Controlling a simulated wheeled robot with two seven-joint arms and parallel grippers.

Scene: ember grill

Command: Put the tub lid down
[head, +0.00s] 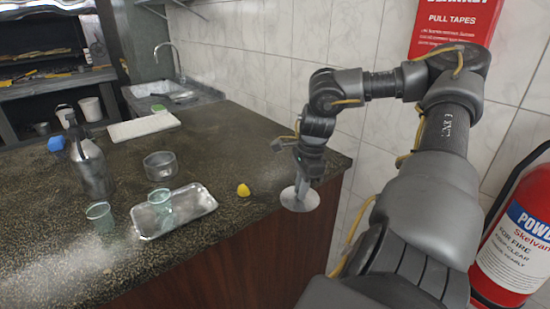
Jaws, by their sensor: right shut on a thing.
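A flat round grey lid (288,199) is at the right gripper (303,186), near the right end of the counter. My right gripper is shut on the lid from above, with its fingers at the lid's middle. In the picture the lid overlaps the counter's front edge; I cannot tell how high it is above the top. A round grey open tub (160,165) stands on the counter, well to the left of the lid. My left gripper is not in view.
The dark speckled counter (225,150) holds a yellow lemon-like piece (243,190), a metal tray (205,199) with a clear glass (160,203), another glass (100,217), a metal bottle (90,165) and a white board (135,128). Free room lies behind the yellow piece.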

